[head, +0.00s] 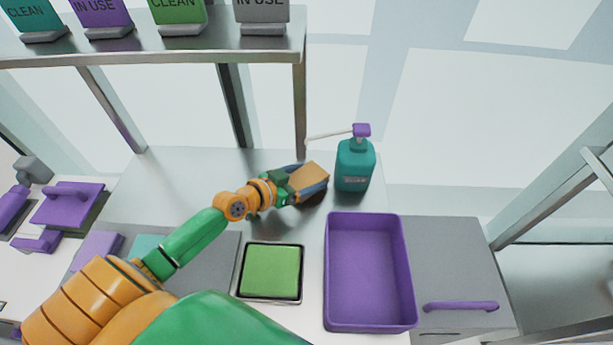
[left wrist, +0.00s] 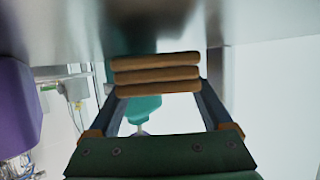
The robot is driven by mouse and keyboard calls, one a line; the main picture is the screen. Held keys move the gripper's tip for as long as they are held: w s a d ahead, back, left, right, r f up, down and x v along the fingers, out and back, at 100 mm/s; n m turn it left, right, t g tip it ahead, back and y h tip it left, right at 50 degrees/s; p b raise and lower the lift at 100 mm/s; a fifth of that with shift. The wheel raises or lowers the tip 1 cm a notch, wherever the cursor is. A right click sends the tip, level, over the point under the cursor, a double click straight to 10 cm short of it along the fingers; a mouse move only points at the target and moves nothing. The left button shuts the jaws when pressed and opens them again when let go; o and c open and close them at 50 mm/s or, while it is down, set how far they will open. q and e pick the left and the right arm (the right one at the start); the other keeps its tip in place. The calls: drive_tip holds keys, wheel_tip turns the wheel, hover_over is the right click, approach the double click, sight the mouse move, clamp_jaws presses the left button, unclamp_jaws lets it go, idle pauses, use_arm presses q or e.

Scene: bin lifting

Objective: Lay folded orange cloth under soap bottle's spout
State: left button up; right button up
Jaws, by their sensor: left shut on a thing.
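The folded orange cloth (head: 312,179) is held between the fingers of my left gripper (head: 305,184), beside the soap bottle. In the left wrist view the cloth (left wrist: 155,74) shows as a stack of brown-orange folds between the two fingers. The teal soap bottle (head: 355,166) stands upright on the metal surface, with a purple pump head and a thin pale spout (head: 330,135) pointing left. The cloth is left of the bottle, below the spout in the picture; whether it touches the surface I cannot tell. Part of the bottle (left wrist: 140,108) shows behind the cloth. My right gripper is not in view.
A purple bin (head: 408,270) stands in front of the bottle. A tray with a green pad (head: 270,271) lies left of it. A grey panel with a purple handle (head: 461,306) is at right. A shelf (head: 150,58) with labelled signs stands back left.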

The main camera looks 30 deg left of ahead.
use_arm(q)
drive_tip(key=shift+f+b, duration=0.3)
drive_tip(key=shift+f, duration=0.05)
drive_tip(key=shift+s+d+f, duration=0.15)
drive_tip(key=shift+s+f, duration=0.05)
drive_tip(key=o, duration=1.3)
drive_tip(key=shift+f, duration=0.1)
drive_tip(key=shift+c, duration=0.2)
drive_tip(key=shift+s+f, duration=0.1)
drive_tip(key=shift+r+p, duration=0.65)
drive_tip(key=shift+r, duration=0.05)
drive_tip(key=v, duration=1)
drive_tip(key=shift+s+a+r, duration=0.15)
drive_tip(key=shift+s+a, duration=0.05)
drive_tip(key=shift+a, duration=0.15)
drive_tip(key=shift+s+a+r, duration=0.1)
drive_tip(key=shift+s+r, duration=0.25)
drive_tip(key=shift+s, duration=0.05)
